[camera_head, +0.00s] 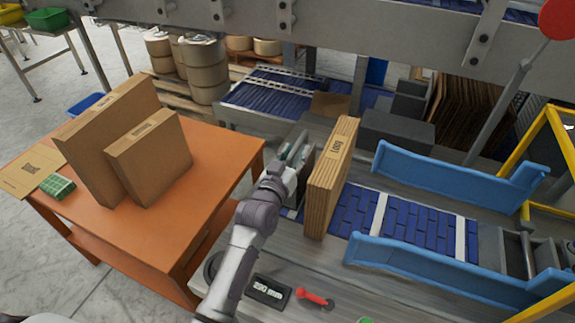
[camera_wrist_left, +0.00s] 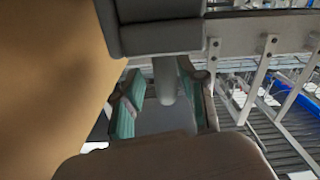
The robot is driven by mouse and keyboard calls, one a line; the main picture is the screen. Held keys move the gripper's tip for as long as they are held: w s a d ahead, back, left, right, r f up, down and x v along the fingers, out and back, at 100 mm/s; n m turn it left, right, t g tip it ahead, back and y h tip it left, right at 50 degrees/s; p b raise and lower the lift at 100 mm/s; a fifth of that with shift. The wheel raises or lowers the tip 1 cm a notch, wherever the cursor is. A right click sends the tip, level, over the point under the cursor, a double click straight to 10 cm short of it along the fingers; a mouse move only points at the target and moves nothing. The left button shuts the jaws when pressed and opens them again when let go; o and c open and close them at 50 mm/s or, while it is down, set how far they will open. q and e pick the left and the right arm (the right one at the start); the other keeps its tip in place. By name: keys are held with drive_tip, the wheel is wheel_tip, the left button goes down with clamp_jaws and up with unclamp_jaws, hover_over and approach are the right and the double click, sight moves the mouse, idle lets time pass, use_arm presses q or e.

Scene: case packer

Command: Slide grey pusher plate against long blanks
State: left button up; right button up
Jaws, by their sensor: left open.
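The long blanks (camera_head: 331,180) stand upright as a brown cardboard stack on the conveyor bed in the head view. A brown cardboard face (camera_wrist_left: 45,70) fills the left of the left wrist view. The grey pusher plate (camera_head: 305,172) appears as a narrow dark grey strip just left of the stack, mostly hidden by my gripper; I cannot tell whether it touches the blanks. My left gripper (camera_head: 292,160) is at this plate, left of the stack. In the left wrist view its teal-padded fingers (camera_wrist_left: 163,118) are apart, with grey surface between them. My right gripper is out of view.
An orange table (camera_head: 150,235) at left holds two cardboard stacks (camera_head: 150,155) and a green box (camera_head: 58,186). Blue guide rails (camera_head: 440,270) flank the blue conveyor belt (camera_head: 405,220). A red-handled lever (camera_head: 314,297) and a size display (camera_head: 268,290) are at the front. A yellow frame (camera_head: 560,150) stands at right.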

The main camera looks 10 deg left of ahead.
use_arm(q)
drive_tip(key=s+a, duration=0.2)
drive_tip(key=s, duration=0.9)
drive_tip(key=n+g+h+p, duration=0.4)
drive_tip(key=n+h, duration=0.1)
approach(298, 142)
drive_tip(key=x, duration=0.6)
drive_tip(key=p+x, duration=0.1)
drive_tip(key=x, duration=0.3)
drive_tip(key=shift+f, duration=0.4)
clamp_jaws()
